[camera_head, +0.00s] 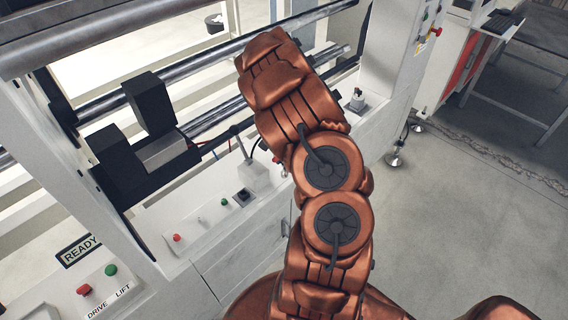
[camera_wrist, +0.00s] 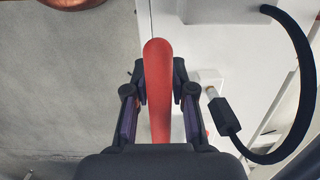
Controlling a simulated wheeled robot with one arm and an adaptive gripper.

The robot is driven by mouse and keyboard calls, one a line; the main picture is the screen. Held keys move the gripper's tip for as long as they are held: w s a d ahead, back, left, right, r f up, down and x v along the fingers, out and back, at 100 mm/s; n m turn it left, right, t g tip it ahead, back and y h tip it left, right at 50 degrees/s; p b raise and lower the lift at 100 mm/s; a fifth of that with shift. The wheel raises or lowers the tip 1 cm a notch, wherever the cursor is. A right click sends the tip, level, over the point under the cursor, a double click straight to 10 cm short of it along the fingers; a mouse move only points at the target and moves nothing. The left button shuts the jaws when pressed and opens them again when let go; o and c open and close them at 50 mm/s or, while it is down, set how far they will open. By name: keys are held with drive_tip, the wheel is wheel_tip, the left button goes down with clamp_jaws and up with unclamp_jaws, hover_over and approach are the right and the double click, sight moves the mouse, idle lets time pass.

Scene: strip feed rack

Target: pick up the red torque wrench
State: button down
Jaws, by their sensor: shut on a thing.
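The red torque wrench (camera_wrist: 158,105) shows in the wrist view as a long red handle with a rounded end. My gripper (camera_wrist: 160,72) has one dark finger on each side of the handle and is shut on it. The wrench's lower part is hidden behind the gripper body. In the head view my copper arm reaches up over the machine and hides both the gripper and the wrench.
In the wrist view a black curved cable (camera_wrist: 307,70) with a black handle piece (camera_wrist: 225,117) is close on the right. In the head view a black clamp block (camera_head: 150,103), steel rollers (camera_head: 215,118) and a white button panel (camera_head: 205,222) surround the arm. Open floor (camera_head: 440,220) lies right.

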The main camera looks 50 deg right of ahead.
drive_tip(key=shift+w+r+b, duration=0.1)
drive_tip(key=shift+r+b, duration=0.25)
drive_tip(key=shift+r, duration=0.45)
drive_tip(key=shift+s+a+r, duration=0.15)
drive_tip(key=shift+s+a, duration=0.05)
drive_tip(key=shift+s, duration=0.05)
drive_tip(key=s+a+r+b, duration=0.1)
drive_tip(key=s+a+b, duration=0.3)
drive_tip(key=s+a, duration=0.6)
drive_tip(key=shift+s+a+r, duration=0.2)
drive_tip(key=shift+s+a, duration=0.05)
drive_tip(key=shift+s, duration=0.45)
drive_tip(key=c, duration=1.6)
unclamp_jaws()
clamp_jaws()
drive_tip(key=w+a+r+n+b, duration=0.2)
drive_tip(key=w+a+n+b, duration=0.2)
drive_tip(key=w+a+n, duration=0.4)
drive_tip(key=w+a+r+n+g+h+b, duration=0.1)
drive_tip(key=w+a+r+n+b, duration=0.2)
drive_tip(key=w+a+n, duration=0.6)
drive_tip(key=a+n+b, duration=0.1)
drive_tip(key=a+b, duration=0.1)
drive_tip(key=a, duration=0.1)
drive_tip(key=shift+w, duration=0.25)
